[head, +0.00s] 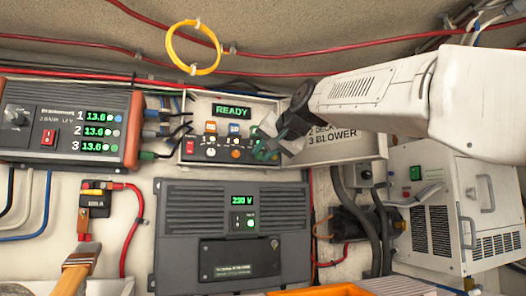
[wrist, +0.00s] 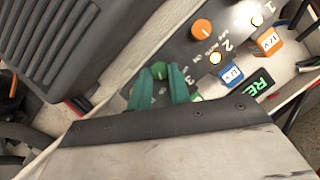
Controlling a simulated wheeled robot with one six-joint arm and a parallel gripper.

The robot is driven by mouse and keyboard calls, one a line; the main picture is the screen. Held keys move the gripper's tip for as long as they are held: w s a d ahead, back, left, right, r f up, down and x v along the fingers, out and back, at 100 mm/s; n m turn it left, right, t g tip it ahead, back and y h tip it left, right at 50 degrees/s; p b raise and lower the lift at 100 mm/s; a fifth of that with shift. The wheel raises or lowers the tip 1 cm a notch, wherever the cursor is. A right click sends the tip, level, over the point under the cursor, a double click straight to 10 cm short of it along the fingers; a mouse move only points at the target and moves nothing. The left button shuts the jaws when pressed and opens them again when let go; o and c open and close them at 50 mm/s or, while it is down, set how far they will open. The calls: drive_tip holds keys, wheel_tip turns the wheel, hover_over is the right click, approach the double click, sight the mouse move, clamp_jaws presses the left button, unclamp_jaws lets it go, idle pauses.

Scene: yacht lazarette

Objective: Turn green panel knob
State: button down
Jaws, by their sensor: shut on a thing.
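The green knob (wrist: 158,70) sits on a dark control panel (wrist: 185,45) in the wrist view. My gripper (wrist: 160,85) has two green fingers, one on each side of the knob, and is shut on it. In the head view the gripper (head: 264,149) reaches in from the right to the panel's right part, below the READY display (head: 232,112). There the fingers and wrist mostly hide the knob. An orange knob (wrist: 202,29) stands beside it along the panel. Lit round lamps sit near the printed numbers 1 and 2.
On the same panel are an orange switch (wrist: 268,40), a blue switch (wrist: 230,75) and a red switch (head: 190,147). A grey 230 V unit (head: 232,235) is mounted below. A yellow ring (head: 193,47) hangs above.

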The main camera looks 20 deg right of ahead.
drive_tip(key=shift+d+f+m+y, duration=0.1)
drive_tip(key=shift+m+y, duration=0.3)
drive_tip(key=shift+m, duration=0.5)
drive_tip(key=shift+t, duration=0.3)
drive_tip(key=c, duration=1.3)
unclamp_jaws()
drive_tip(key=v, duration=0.7)
drive_tip(key=shift+s+d, duration=0.2)
drive_tip(key=shift+s, duration=0.15)
drive_tip(key=shift+a, duration=0.1)
